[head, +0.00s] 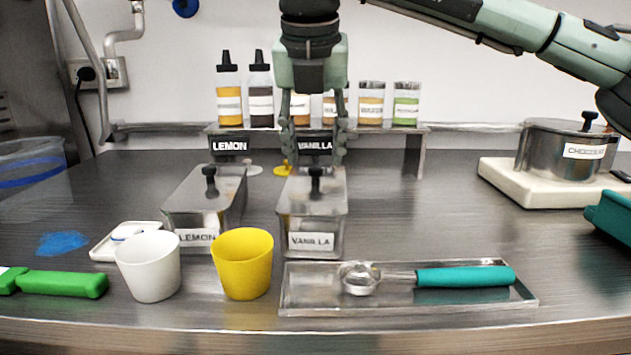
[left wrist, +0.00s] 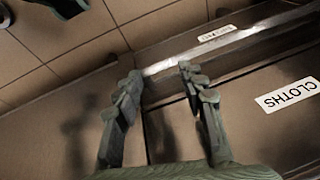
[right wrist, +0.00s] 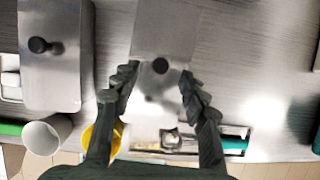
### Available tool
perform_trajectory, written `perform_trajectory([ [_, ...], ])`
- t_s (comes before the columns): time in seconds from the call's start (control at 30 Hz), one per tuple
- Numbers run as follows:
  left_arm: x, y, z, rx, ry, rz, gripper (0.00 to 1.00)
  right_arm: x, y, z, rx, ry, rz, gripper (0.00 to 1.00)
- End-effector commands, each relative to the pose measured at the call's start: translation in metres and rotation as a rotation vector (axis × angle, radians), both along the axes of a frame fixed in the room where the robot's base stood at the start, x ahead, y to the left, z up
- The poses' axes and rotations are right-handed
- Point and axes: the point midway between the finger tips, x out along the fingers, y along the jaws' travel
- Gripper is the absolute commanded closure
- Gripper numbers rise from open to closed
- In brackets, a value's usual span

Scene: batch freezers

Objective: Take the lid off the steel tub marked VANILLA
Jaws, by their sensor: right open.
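The steel tub marked VANILLA (head: 315,241) stands on the counter in the middle of the head view. Its steel lid (head: 330,192) is on it, with a black knob (head: 316,182) standing up from the lid. My right gripper (head: 316,158) points down above the lid, open and empty. In the right wrist view the knob (right wrist: 160,66) shows between and just beyond the open fingertips (right wrist: 158,82). My left gripper (left wrist: 160,72) is open and empty in the left wrist view, above a floor and drawer fronts. It is outside the head view.
The LEMON tub (head: 197,237) with its lidded knob stands close on the left. A white cup (head: 148,266), a yellow cup (head: 243,264) and a tray with a scoop (head: 409,301) stand in front. A bottle shelf (head: 420,128) is behind.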

Motion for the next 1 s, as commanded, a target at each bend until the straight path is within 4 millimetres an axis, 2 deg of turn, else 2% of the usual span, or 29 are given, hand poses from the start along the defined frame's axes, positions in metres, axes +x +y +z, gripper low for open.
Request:
perform_trajectory([
  [0.2,-0.001,-0.001,-0.01,-0.007,0.005,0.0,0.6,0.012,-0.002,-0.027,0.0,0.002,0.0,0.56],
  [0.43,-0.001,-0.001,-0.011,-0.007,0.005,0.0,0.6,0.013,-0.001,-0.028,0.001,0.001,0.0,0.57],
  [0.77,-0.001,-0.001,-0.011,-0.007,0.005,0.0,0.6,0.013,-0.001,-0.028,0.0,0.001,0.0,0.98],
  [1.0,-0.001,-0.001,-0.011,-0.007,0.005,0.0,0.6,0.013,-0.001,-0.027,0.0,0.0,0.0,1.0],
])
